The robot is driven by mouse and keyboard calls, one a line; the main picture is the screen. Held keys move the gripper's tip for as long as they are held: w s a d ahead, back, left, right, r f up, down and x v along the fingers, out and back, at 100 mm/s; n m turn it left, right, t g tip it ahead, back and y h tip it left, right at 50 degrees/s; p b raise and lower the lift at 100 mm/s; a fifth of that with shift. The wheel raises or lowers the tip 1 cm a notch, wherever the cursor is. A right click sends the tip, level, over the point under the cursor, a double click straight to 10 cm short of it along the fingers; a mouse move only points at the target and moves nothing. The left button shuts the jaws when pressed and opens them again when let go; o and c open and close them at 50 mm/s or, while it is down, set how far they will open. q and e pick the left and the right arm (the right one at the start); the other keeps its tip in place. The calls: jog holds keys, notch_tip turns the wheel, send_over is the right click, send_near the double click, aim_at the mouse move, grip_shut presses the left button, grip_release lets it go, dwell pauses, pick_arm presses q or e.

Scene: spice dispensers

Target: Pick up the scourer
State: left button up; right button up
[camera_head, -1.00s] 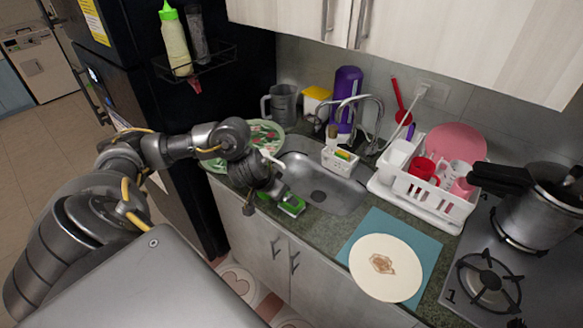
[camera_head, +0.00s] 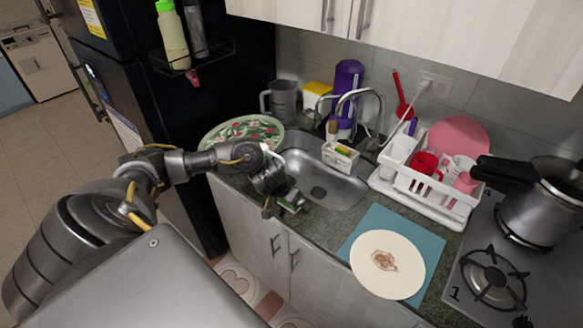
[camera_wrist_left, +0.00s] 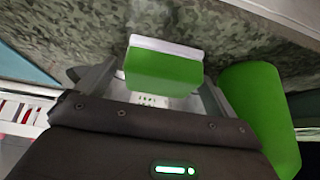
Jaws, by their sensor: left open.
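The scourer, a green block with a white layer (camera_wrist_left: 165,67), sits on the counter edge by the sink. In the left wrist view it lies between the two fingers of my left gripper (camera_wrist_left: 158,88), which is open around it. My right gripper is in neither view.
Another green rounded thing (camera_wrist_left: 262,115) lies close to the right finger in the wrist view. The sink (camera_head: 318,190) is just behind. A patterned plate (camera_head: 243,132) stands at the back left. A dish rack (camera_head: 425,205) and a cream plate (camera_head: 387,265) are to the right.

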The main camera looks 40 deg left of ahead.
pick_arm(q)
jog(key=shift+c, duration=0.7)
jog(key=c, duration=0.9)
jog(key=shift+r, duration=0.1)
jog(key=shift+r, duration=0.55)
notch_tip(320, 180, up, 2)
jog(key=shift+s+r+p, duration=0.1)
jog(key=shift+r+p, duration=0.15)
jog(key=shift+p, duration=0.35)
jog(key=s+r+p, duration=0.3)
jog(key=s+r, duration=0.6)
jog(key=s, duration=0.5)
jog(key=shift+d, duration=0.35)
jog(key=shift+r, duration=0.1)
